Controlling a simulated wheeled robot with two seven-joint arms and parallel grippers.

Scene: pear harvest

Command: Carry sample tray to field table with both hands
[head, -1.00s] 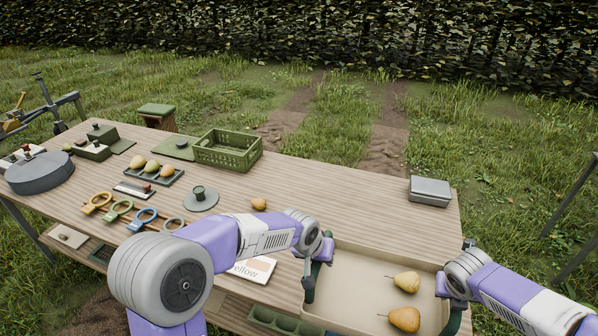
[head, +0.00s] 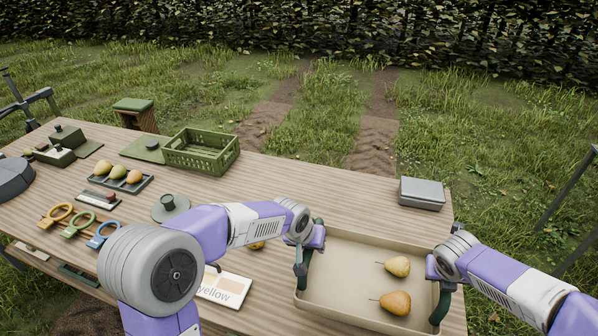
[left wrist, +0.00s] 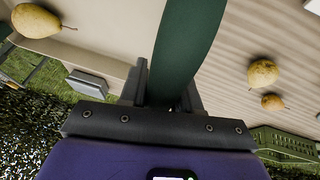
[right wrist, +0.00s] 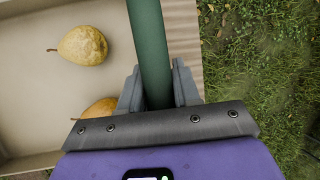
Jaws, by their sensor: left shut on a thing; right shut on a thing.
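The sample tray (head: 345,290) is a shallow beige tray with dark green handles at its left and right ends, at the right front of the table. Two yellow pears (head: 397,266) (head: 394,302) lie in its right half. My left gripper (head: 301,265) is shut on the left handle, which also shows in the left wrist view (left wrist: 186,45). My right gripper (head: 440,287) is shut on the right handle, seen in the right wrist view (right wrist: 149,50). The wooden field table (head: 330,195) lies beneath and behind the tray. I cannot tell whether the tray touches it.
A grey box (head: 421,193) stands behind the tray near the table's right edge. A "yellow" card (head: 224,288) and a loose pear (head: 257,245) lie left of the tray, partly near my left arm. A green crate (head: 202,152) and tools fill the left side. The back middle is clear.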

